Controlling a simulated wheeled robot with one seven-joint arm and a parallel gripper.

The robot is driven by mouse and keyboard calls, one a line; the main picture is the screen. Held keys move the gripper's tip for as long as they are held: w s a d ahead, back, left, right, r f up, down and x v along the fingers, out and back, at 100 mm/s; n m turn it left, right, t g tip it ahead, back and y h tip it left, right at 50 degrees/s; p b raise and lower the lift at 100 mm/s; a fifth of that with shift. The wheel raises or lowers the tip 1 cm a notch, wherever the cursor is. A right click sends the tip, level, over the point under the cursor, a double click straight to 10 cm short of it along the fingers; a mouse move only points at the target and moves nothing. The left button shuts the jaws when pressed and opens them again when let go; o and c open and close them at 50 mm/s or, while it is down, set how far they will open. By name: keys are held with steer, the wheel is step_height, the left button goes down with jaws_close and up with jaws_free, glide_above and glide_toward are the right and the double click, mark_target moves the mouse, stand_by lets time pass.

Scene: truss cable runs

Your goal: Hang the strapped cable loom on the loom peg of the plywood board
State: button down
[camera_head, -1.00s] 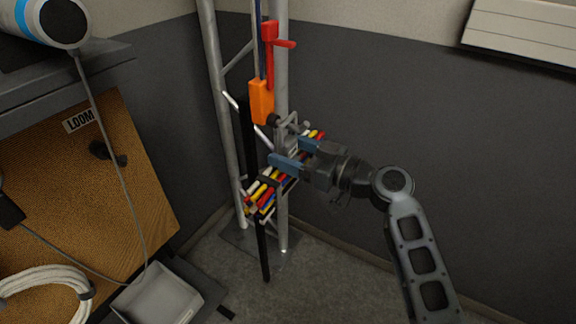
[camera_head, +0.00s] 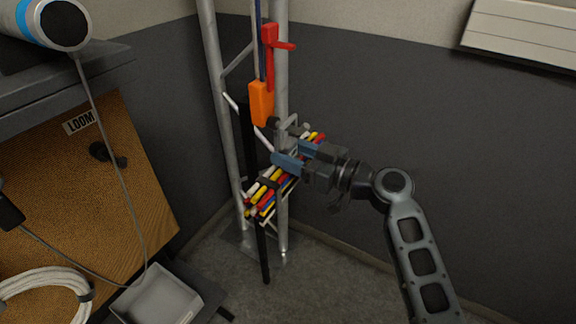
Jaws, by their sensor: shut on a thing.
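The cable loom (camera_head: 262,194) is a bundle of red, yellow, white and blue cables with dark straps. It lies slanted across the front of the metal truss (camera_head: 281,228). My gripper (camera_head: 298,154) is shut on the loom near its upper right part, with a blue-grey finger on each side. The fingers and the truss hide some of the loom. The plywood board (camera_head: 148,200) is at the left with a label reading LOOM (camera_head: 79,122). The dark loom peg (camera_head: 108,154) sticks out below the label and is bare.
An orange and red clamp-like tool (camera_head: 262,100) is on the truss above the loom. A black strap (camera_head: 264,250) hangs down by the truss. A coiled white cable (camera_head: 50,283) hangs on the board, and a grey tray (camera_head: 158,297) is below. A thin cable crosses the board.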

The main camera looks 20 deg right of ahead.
steer(key=shift+r, duration=0.2)
steer(key=shift+r, duration=0.15)
steer(key=shift+r+p, duration=0.65)
steer(key=shift+r, duration=0.45)
steer(key=shift+f+b, duration=0.3)
steer(key=shift+b, duration=0.4)
steer(key=r+b+v, duration=0.1)
steer(key=v, duration=0.8)
steer(key=shift+r+b, duration=0.2)
steer(key=shift+b, duration=0.1)
stand_by(1.6)
steer(key=shift+s+d, duration=0.15)
stand_by(0.3)
stand_by(0.3)
